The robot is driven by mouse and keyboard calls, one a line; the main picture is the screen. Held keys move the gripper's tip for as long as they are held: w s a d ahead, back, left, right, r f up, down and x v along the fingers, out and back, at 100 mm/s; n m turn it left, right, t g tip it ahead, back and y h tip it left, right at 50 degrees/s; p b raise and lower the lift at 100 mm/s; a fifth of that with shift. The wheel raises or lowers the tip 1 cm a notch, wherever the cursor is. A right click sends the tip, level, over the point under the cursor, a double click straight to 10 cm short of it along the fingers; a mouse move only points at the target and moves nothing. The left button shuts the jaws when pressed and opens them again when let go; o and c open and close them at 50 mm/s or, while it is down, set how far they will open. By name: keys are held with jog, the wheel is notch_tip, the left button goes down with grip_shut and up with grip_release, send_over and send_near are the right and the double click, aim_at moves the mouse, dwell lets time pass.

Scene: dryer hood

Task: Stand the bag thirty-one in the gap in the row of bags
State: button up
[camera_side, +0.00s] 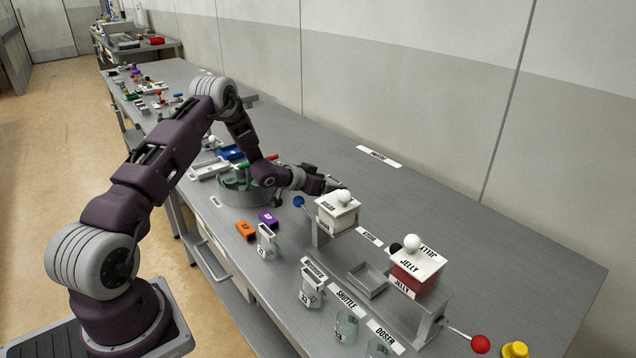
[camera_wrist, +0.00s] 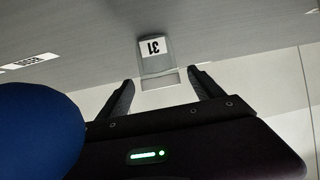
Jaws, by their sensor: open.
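The bag thirty-one (camera_wrist: 155,65) shows in the wrist view as a small grey, translucent-looking piece with a white label reading 31, upside down in the picture. My gripper (camera_wrist: 161,78) is open, with one finger to each side of the bag's near end. I cannot tell whether either finger touches it. In the side view my gripper (camera_side: 328,184) is low over the bench behind the SUGAR box, and the bag cannot be made out there. I cannot clearly pick out the row of bags or its gap in either view.
The SUGAR box (camera_side: 337,212) and its blue knob (camera_side: 299,202) are close to my gripper; a blue ball (camera_wrist: 40,138) fills the wrist view's left. A JELLY box (camera_side: 415,268), a grey tray (camera_side: 367,281) and numbered clear containers (camera_side: 312,288) stand nearer.

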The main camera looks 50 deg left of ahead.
jog(key=s+d+r+g+y, duration=0.1)
jog(key=s+d+r, duration=0.35)
jog(key=r, duration=0.35)
jog(key=s+d+r+g+y, duration=0.1)
jog(key=s+d+r, duration=0.4)
jog(key=r, duration=0.4)
jog(key=s+d+r+g, duration=0.1)
jog(key=s+d+r, duration=0.3)
jog(key=s+r, duration=0.35)
jog(key=s+d+r+g, duration=0.1)
jog(key=s+d, duration=0.3)
jog(key=s, duration=0.2)
jog(key=s+d+r+g, duration=0.1)
jog(key=s+d+r, duration=0.1)
jog(key=s+d, duration=0.2)
jog(key=s, duration=0.3)
jog(key=shift+s+d+r+h, duration=0.3)
jog(key=shift+h, duration=0.1)
jog(key=shift+o, duration=0.4)
jog(key=s+d+f+h, duration=0.1)
jog(key=s+d, duration=0.1)
jog(key=s, duration=0.4)
jog(key=s+d+f+g+h, duration=0.1)
jog(key=s+d, duration=0.2)
jog(key=s, duration=0.3)
jog(key=shift+s+d+m+g, duration=0.15)
jog(key=shift+d+m+g, duration=0.15)
jog(key=shift+m, duration=0.1)
jog(key=shift+a, duration=0.1)
